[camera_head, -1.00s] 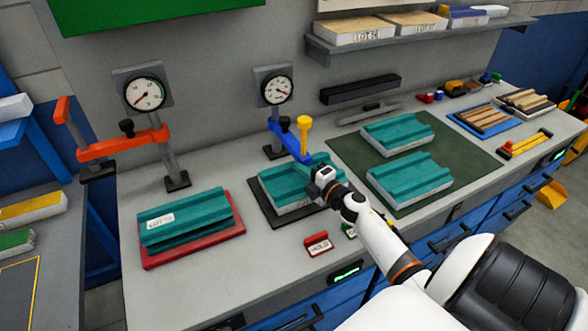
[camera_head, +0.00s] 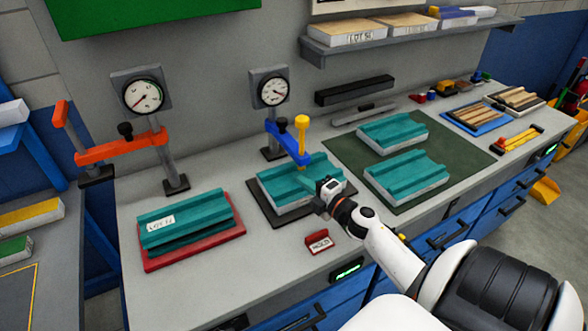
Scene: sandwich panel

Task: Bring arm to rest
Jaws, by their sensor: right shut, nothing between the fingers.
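My right gripper (camera_head: 312,190) is at the front of the middle teal panel (camera_head: 285,180), with its fingertips over the panel. It is shut and empty. That panel lies on a black plate (camera_head: 264,208) below the blue clamp (camera_head: 287,139) with the yellow handle. My right arm (camera_head: 391,252) reaches in from the lower right. My left gripper is not in view. I cannot tell whether the right fingertips touch the panel.
Two teal panels (camera_head: 394,131) (camera_head: 405,175) lie on a green mat (camera_head: 346,151). A red HOLD sign (camera_head: 319,242) stands near the bench front.

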